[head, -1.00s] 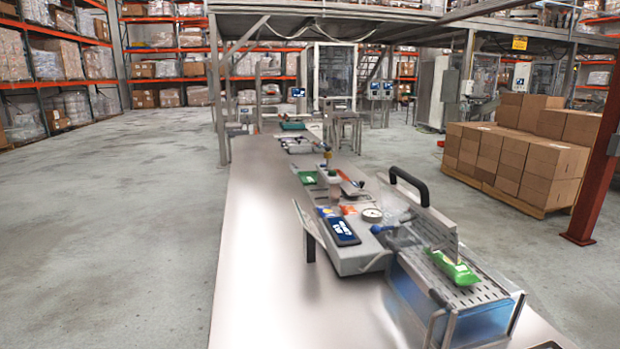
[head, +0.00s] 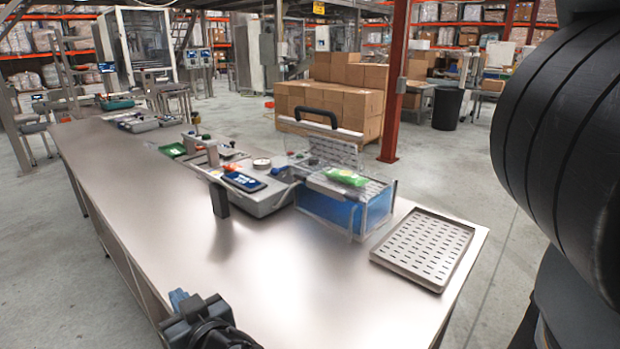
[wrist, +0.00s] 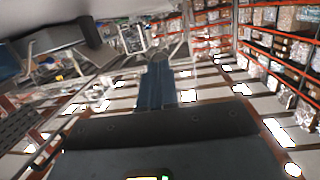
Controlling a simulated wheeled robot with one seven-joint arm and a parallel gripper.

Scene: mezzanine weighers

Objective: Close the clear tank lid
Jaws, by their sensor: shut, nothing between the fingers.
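The clear tank (head: 330,212) stands on the steel bench and holds blue liquid. Its lid (head: 333,150) is raised, standing up at the tank's back, with a black arched handle (head: 317,113) at its top. A green packet (head: 345,176) lies on the slotted plate at the tank's top. My gripper (head: 178,298) is low at the front left of the head view, well apart from the tank. In the wrist view its blue fingers (wrist: 157,88) are together with nothing between them.
A slotted metal tray (head: 424,248) lies right of the tank. A grey unit with a dark display (head: 243,182) adjoins the tank on the left. The steel bench (head: 150,220) is bare in front. Stacked cartons (head: 335,95) and a red post (head: 398,90) stand behind.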

